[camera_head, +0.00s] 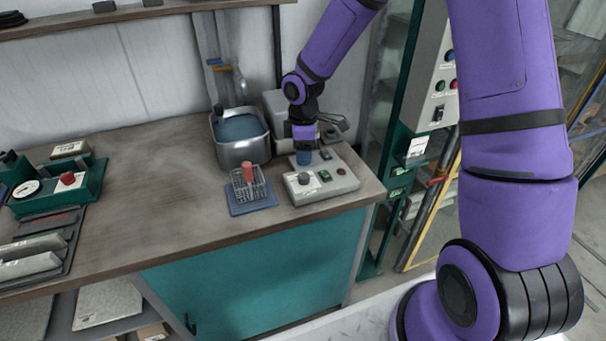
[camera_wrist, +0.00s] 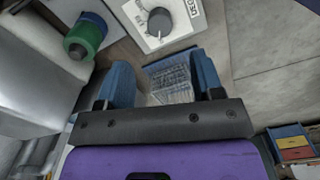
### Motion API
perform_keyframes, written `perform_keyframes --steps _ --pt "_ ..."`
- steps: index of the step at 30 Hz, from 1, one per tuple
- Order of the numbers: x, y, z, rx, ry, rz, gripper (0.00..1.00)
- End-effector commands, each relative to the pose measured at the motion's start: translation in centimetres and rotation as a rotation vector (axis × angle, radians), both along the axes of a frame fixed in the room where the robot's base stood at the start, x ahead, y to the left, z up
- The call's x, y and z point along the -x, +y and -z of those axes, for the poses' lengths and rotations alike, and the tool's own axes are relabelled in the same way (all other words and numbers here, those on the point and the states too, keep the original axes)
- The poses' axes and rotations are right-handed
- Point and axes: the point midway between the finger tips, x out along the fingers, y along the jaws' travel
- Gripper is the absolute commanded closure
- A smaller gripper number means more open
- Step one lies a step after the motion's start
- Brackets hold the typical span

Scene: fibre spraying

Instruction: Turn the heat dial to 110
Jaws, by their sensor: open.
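A dark round dial (camera_wrist: 160,20) with a pale pointer mark and a printed scale sits on a light panel at the top of the wrist view. Its setting is too small to read. In the head view, a dark dial (camera_head: 304,179) is at the front left of the light grey control box (camera_head: 322,192). My gripper (camera_head: 304,158) is above the back left of this box in the head view. In the wrist view, my gripper's blue fingers (camera_wrist: 162,78) are apart with nothing held between them, and the dial lies beyond their tips.
A wire rack (camera_head: 242,188) with a red-topped item stands on a blue mat left of the box. A metal water bath (camera_head: 243,151) is behind it. A green and blue cylinder (camera_wrist: 85,38) shows in the wrist view. The bench middle (camera_head: 150,180) is clear.

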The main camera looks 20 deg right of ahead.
Motion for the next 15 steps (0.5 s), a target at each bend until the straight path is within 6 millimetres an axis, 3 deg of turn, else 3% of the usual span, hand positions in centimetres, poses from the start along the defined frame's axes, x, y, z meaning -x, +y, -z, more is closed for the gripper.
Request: perform_keyframes --steps 9,15 --pt "0.1 0.1 5.7 0.000 0.003 -0.003 0.39" --pt "0.0 0.0 7.7 0.001 0.001 -0.001 0.39"
